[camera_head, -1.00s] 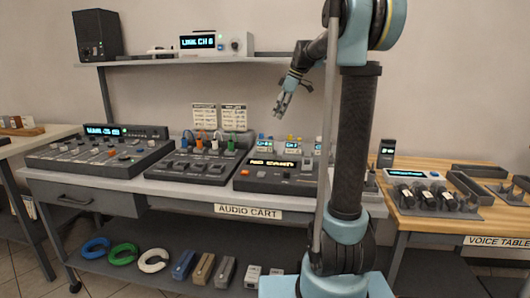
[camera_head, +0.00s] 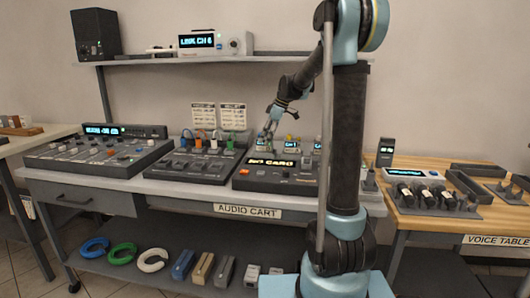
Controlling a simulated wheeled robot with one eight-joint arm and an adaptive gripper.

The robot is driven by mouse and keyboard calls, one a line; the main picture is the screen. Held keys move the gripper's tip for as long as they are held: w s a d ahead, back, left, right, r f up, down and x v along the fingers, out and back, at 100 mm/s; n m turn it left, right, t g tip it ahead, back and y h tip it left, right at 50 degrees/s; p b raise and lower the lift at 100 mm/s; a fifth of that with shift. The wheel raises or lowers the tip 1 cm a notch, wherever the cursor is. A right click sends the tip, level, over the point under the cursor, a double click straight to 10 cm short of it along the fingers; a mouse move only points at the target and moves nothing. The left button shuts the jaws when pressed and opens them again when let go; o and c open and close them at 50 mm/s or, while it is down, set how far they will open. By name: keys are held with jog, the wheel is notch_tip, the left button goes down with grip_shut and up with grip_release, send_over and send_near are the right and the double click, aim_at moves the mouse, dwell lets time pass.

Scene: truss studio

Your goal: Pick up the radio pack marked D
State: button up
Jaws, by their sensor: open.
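Several small radio packs with lit screens stand in a row behind the recorder unit on the audio cart. The leftmost pack (camera_head: 263,146) is partly covered by my gripper (camera_head: 267,135). Another pack (camera_head: 318,146) shows beside my arm column. The letter D is too small to make out on any of them. My gripper is open and points down at the leftmost pack; I cannot tell whether its fingers touch it or are around it.
The recorder (camera_head: 277,175) lies in front of the packs. A mixer (camera_head: 97,155) and a unit with coloured plugs (camera_head: 196,163) are to the left. The shelf (camera_head: 165,61) runs above. The voice table (camera_head: 410,222) stands at right, carrying headset-like items.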

aim_at(264, 147)
jog(key=shift+x, duration=1.8)
jog(key=shift+w, duration=0.1)
jog(key=c, duration=1.3)
jog(key=shift+o, duration=0.2)
